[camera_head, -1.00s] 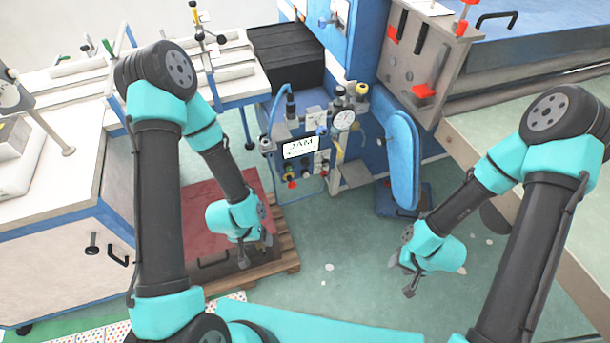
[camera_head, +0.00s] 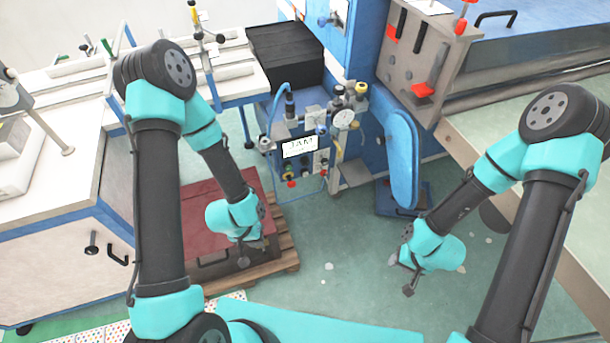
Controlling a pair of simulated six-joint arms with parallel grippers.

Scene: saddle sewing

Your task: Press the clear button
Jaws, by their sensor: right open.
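A blue control panel (camera_head: 268,168) stands at the middle of the view. Its white display (camera_head: 300,146) reads what looks like "JAM". Below the display are small buttons and knobs, among them a red one (camera_head: 291,184) and a yellow-green one (camera_head: 288,176); no label marks a clear button clearly. My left gripper (camera_head: 243,258) hangs in front of the red box, below and left of the panel; its fingers are too small to read. My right gripper (camera_head: 409,284) is open and empty above the floor, to the right of and below the panel. Neither gripper touches the panel.
A dark red box (camera_head: 196,215) sits on a wooden pallet (camera_head: 285,262) under my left arm. A white worktable (camera_head: 75,190) is at left. The green floor (camera_head: 345,255) between my grippers is clear.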

